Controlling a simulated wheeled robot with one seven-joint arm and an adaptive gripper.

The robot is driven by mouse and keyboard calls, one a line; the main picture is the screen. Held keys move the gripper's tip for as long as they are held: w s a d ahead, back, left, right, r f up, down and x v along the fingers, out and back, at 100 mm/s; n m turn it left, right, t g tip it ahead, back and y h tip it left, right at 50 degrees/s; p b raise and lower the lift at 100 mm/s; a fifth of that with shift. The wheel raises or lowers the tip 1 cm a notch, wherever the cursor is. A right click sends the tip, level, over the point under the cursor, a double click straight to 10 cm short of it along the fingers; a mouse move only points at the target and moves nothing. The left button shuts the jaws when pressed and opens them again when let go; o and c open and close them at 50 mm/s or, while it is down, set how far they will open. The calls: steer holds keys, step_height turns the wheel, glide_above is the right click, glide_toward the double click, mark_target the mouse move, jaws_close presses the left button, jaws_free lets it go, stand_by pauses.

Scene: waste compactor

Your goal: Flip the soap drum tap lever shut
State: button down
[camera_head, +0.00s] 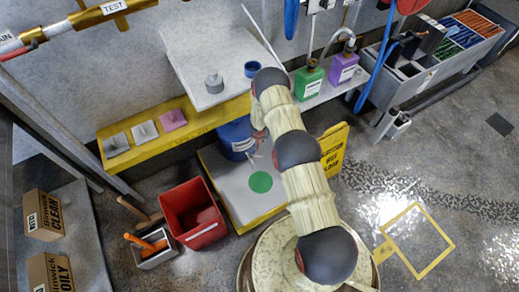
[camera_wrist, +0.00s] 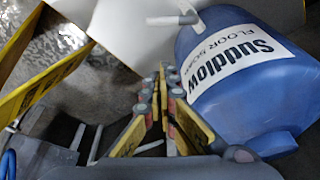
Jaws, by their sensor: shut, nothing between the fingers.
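The blue soap drum (camera_wrist: 245,90) with a white "Suddlow" label fills the right of the wrist view. In the head view the drum (camera_head: 236,140) sits on a low pale stand, partly hidden by my arm. A light bar with a grey end (camera_wrist: 172,20) projects at the drum's upper left in the wrist view. It may be the tap lever, but I cannot tell its position. My gripper (camera_wrist: 165,72) is shut and empty, pointing alongside the drum's left side. Contact with the drum or lever is not clear. My arm hides the gripper in the head view.
The pale stand (camera_head: 224,177) has a green disc (camera_head: 260,182). A red bucket (camera_head: 193,214) stands to its left. A yellow sign (camera_head: 333,150) stands right of my arm, near the drum. A yellow-edged shelf (camera_head: 118,163) runs above. Open floor lies to the right.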

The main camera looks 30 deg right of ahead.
steer(key=shift+f, duration=0.1)
step_height(320, 180, down, 8)
steer(key=b, duration=0.5)
steer(key=shift+s+a+f+b, duration=0.25)
steer(key=shift+s+b, duration=0.05)
steer(key=shift+b, duration=0.1)
stand_by(0.6)
